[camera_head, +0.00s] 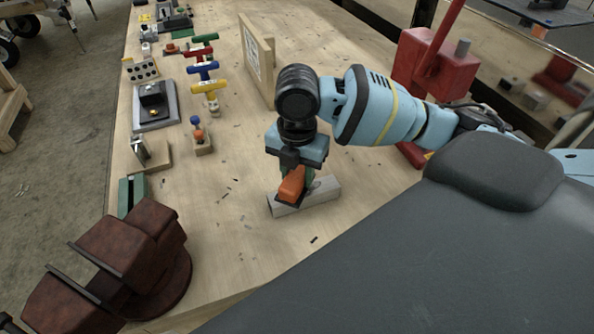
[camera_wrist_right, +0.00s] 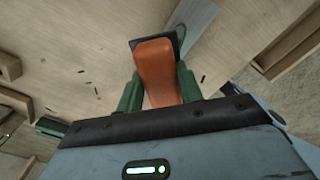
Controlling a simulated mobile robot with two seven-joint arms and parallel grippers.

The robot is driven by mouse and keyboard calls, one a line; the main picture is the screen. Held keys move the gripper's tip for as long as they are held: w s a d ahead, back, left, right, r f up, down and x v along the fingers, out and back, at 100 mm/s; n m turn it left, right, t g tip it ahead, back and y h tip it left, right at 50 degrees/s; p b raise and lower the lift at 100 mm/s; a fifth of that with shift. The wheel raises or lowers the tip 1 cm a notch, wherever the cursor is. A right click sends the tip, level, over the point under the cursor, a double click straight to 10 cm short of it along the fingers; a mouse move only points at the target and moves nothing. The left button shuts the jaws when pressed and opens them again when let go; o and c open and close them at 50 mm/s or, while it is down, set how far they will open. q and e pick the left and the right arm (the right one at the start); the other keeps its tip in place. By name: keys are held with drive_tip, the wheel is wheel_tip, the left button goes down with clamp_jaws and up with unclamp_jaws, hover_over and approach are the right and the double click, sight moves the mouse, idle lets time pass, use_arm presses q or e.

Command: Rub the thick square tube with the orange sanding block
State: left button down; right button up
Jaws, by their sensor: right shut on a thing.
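The orange sanding block (camera_head: 291,186) is held in my right gripper (camera_head: 296,178), which is shut on it and points down. In the right wrist view the orange block (camera_wrist_right: 157,72) sits between the two green fingers of the gripper (camera_wrist_right: 158,90), with a dark pad at its far end. The thick square tube (camera_head: 322,194), light grey, lies on the workbench directly below the block. The block appears to rest on or just over the tube's top face; the exact contact cannot be told. The tube also shows in the right wrist view (camera_wrist_right: 196,22). My left gripper is in neither view.
The wooden workbench (camera_head: 235,240) has small dark scraps on it. A brown vise (camera_head: 150,260) stands at the front left corner. Colored-handled tools (camera_head: 204,70) line the left side. An upright wooden board (camera_head: 256,58) stands behind my arm, and a red machine (camera_head: 432,65) at right.

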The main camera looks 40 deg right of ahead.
sight(327, 181)
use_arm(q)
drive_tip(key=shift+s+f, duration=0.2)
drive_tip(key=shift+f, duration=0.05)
use_arm(e)
drive_tip(key=shift+f, duration=1)
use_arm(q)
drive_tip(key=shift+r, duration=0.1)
use_arm(e)
drive_tip(key=shift+d, duration=0.1)
